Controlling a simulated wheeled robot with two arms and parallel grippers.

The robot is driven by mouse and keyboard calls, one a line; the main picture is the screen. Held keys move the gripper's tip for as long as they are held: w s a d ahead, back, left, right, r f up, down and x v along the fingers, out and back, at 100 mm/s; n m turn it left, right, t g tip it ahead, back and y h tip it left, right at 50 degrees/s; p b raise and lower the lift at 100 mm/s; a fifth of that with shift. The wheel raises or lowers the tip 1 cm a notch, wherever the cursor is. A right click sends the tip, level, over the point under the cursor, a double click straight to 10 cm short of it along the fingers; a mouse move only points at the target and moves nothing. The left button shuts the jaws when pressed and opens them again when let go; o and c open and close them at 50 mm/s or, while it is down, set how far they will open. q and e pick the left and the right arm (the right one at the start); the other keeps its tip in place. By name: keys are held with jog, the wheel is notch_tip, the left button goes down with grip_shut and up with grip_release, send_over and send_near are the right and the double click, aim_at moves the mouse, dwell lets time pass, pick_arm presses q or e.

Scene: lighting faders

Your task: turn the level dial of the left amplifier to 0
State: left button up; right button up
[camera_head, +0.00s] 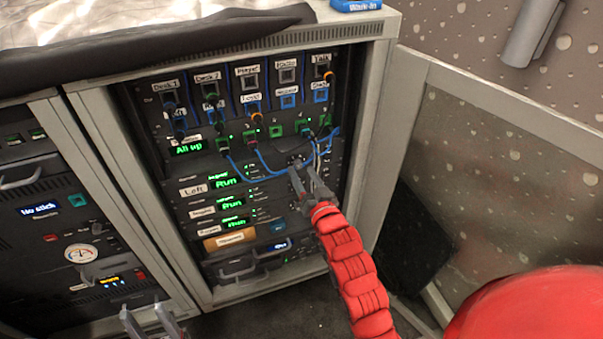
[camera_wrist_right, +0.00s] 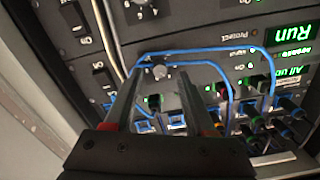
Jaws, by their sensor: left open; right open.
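The left amplifier (camera_head: 194,190) is the rack unit labelled "Left", with a green "Run" display. My right gripper (camera_head: 303,171) is open at the right end of this unit and hides most of its dial in the head view. In the right wrist view, which is turned nearly upside down, a small round dial (camera_wrist_right: 160,72) shows just beyond and between the open fingertips (camera_wrist_right: 158,80). I cannot tell whether the fingers touch it, and its exact setting is too small to read. My left gripper (camera_head: 150,313) is open and empty at the bottom edge of the head view.
Blue cables (camera_head: 262,165) loop from the sockets above, close to my right gripper. More amplifiers with "Run" displays sit below. A cabinet door (camera_head: 485,150) stands open at the right. Another equipment rack (camera_head: 60,235) is at the left. A second dial (camera_wrist_right: 140,4) shows in the wrist view.

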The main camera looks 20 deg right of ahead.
jog(key=shift+w, duration=0.9)
grip_shut()
